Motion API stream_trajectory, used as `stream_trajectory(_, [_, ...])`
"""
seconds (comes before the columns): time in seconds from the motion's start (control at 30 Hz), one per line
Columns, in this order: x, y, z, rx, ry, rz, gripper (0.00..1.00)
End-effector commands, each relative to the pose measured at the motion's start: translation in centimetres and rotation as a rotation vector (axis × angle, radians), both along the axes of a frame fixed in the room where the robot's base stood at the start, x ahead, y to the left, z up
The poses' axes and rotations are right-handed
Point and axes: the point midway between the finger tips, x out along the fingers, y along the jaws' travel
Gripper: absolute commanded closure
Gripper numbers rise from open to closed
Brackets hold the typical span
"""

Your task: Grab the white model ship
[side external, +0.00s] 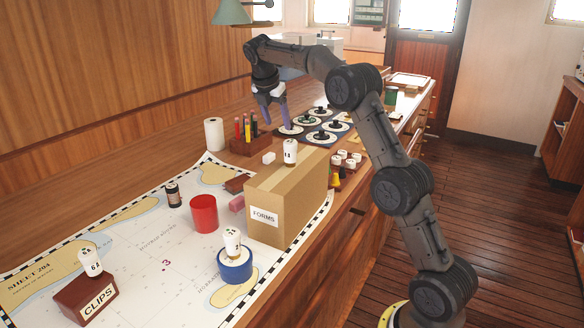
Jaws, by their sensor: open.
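I cannot clearly make out a model ship. Small white pieces with dark marks could be it: one (290,152) stands on the cardboard FORMS box (285,198), one (232,242) leans in or on the blue round container (235,265), and one (90,262) sits tilted on the brown CLIPS box (86,300). Several smaller white pieces (347,158) are grouped right of the FORMS box. My gripper (275,120) is open and points down behind the FORMS box, near the pen holder and the dark mat. It looks empty and apart from these white pieces.
A red cup (204,214), a dark bottle (173,194) and a pink block (237,203) stand on the chart (130,255). A pen holder (250,145) and white roll (214,134) stand behind. Round black-and-white pieces (322,136) lie on a dark mat. The chart's middle is clear.

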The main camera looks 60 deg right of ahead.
Motion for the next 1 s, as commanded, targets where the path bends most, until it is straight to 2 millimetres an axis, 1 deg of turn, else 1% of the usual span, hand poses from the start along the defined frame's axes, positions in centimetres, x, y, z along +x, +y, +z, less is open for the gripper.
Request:
stream_trajectory(0.03, [0.1,-0.6,-1.5,0.009,0.022,-0.010,0.34])
stream_trajectory(0.1, [0.0,-1.2,-2.8,0.018,0.042,-0.021,0.34])
stream_trajectory(0.27, [-0.3,-2.2,-4.5,0.022,0.054,-0.033,0.34])
stream_trajectory(0.5, [-0.4,-3.9,-8.7,0.023,0.055,-0.032,0.34])
stream_trajectory(0.6, [-0.3,-4.4,-10.1,0.023,0.054,-0.032,0.34])
stream_trajectory(0.87, [-0.4,-5.0,-11.8,0.022,0.052,-0.032,0.34])
stream_trajectory(1.0, [-0.5,-5.3,-13.7,0.024,0.055,-0.031,0.34])
